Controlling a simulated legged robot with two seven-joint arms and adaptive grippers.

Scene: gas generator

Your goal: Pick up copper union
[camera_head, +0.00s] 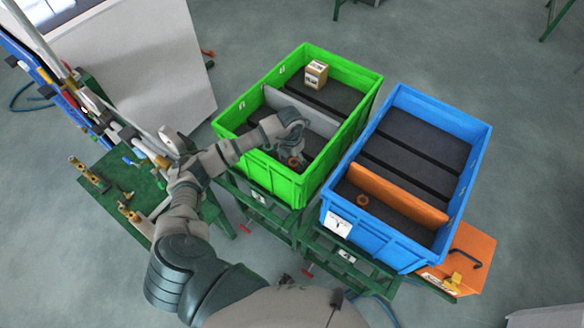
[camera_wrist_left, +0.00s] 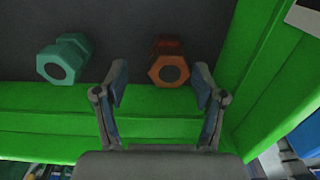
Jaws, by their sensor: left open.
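In the left wrist view a copper-coloured hex union (camera_wrist_left: 168,62) stands on the dark floor of the green crate, close to its green wall. My left gripper (camera_wrist_left: 160,80) is open, with one finger to either side of the union in the picture. The union appears beyond the fingertips, and I see no contact. In the head view my left arm reaches into the near part of the green crate, and the copper union (camera_head: 293,162) shows just below the gripper (camera_head: 291,152). My right gripper is not in view.
A teal hex union (camera_wrist_left: 64,60) stands left of the copper one. The green crate (camera_head: 262,181) has a grey divider (camera_head: 315,116) and a small box (camera_head: 316,74) at its far end. The blue crate (camera_head: 385,247) has an orange divider (camera_head: 398,195) and a small copper-coloured part (camera_head: 362,200).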

